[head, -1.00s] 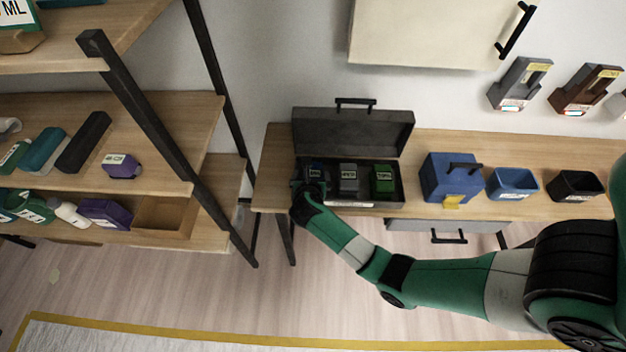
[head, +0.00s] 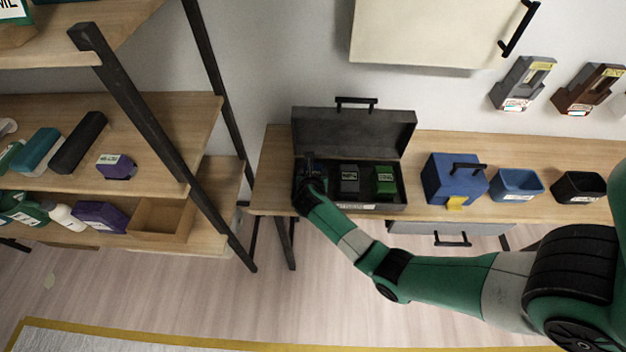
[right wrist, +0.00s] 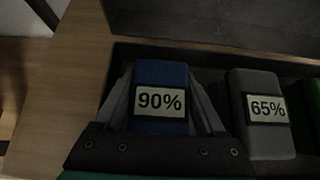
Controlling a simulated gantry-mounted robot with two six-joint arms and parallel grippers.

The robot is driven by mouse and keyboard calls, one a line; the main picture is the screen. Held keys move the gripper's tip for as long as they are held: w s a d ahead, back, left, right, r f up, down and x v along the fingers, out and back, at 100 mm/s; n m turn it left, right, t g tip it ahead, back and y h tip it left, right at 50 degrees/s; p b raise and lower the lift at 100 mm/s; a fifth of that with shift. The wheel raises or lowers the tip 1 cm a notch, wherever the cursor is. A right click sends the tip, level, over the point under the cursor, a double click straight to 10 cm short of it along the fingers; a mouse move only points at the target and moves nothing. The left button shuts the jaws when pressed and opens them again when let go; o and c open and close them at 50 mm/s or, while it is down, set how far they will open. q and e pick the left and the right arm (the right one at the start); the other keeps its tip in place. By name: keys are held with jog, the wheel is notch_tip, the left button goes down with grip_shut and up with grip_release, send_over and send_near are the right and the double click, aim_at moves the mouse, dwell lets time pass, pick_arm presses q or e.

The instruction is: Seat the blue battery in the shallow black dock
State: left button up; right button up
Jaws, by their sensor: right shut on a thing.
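The blue battery (right wrist: 160,78), labelled 90%, is at the left end of the open black case (head: 358,207). My right gripper (right wrist: 160,95) has a finger on each side of the battery and is shut on it; in the head view the gripper (head: 309,172) hides the battery. Whether the battery has lifted off the case floor I cannot tell. A thing that is clearly the shallow black dock I cannot pick out. My left gripper is not in view.
A grey battery (right wrist: 264,110) labelled 65% and a green battery (head: 384,181) sit to the right in the case. The raised lid (head: 355,132) stands behind. A blue box (head: 453,180), blue bin (head: 516,187) and black bin (head: 578,190) stand further right. Grey (head: 522,85) and brown (head: 587,88) holders hang on the wall.

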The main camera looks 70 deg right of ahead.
grip_shut()
jog(key=shift+r, duration=0.15)
